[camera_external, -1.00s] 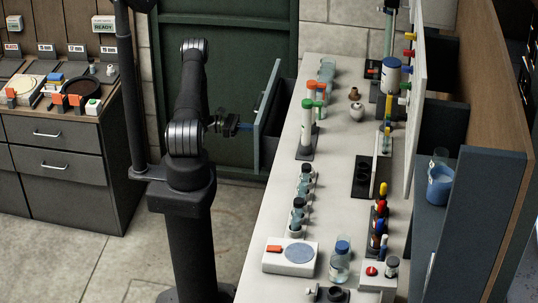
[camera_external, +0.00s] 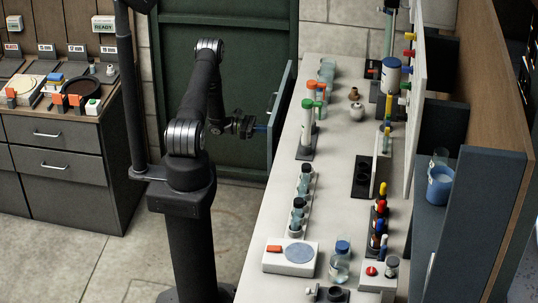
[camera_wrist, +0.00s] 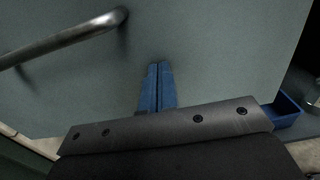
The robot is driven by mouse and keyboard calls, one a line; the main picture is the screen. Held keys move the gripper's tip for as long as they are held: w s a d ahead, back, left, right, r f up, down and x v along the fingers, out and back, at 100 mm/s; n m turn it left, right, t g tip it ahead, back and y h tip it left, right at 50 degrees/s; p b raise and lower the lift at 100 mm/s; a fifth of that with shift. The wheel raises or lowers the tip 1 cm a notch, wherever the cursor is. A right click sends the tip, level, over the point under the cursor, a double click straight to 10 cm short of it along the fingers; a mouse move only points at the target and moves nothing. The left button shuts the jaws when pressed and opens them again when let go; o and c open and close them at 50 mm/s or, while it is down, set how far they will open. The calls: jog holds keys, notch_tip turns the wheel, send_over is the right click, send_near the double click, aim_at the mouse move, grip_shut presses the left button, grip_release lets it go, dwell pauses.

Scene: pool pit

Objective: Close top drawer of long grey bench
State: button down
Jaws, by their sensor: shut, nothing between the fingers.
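The long grey bench (camera_external: 262,240) runs down the middle of the external view with a pale top. Its top drawer front (camera_external: 281,108) is a grey-green panel at the bench's left side, near the far end; it stands close to the bench edge. In the wrist view the drawer front (camera_wrist: 215,50) fills most of the picture, with a metal bar handle (camera_wrist: 75,40) at upper left. My gripper (camera_external: 258,128) is at the drawer front. Its blue fingers (camera_wrist: 157,85) are together and empty, pointing at the panel right of the handle; they appear to touch it.
Bottles, vials and a white scale (camera_external: 290,257) stand on the bench top. A blue object (camera_wrist: 286,110) shows at the right in the wrist view. A dark cabinet (camera_external: 60,175) stands at the left; the floor between is clear.

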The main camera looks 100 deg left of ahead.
jog(key=w, duration=0.9)
jog(key=shift+w, duration=0.7)
jog(key=shift+r, duration=0.1)
jog(key=shift+a, duration=0.1)
jog(key=s, duration=1.4)
jog(key=shift+s, duration=0.35)
jog(key=shift+w, duration=0.1)
jog(key=w, duration=1.3)
jog(key=shift+w, duration=0.2)
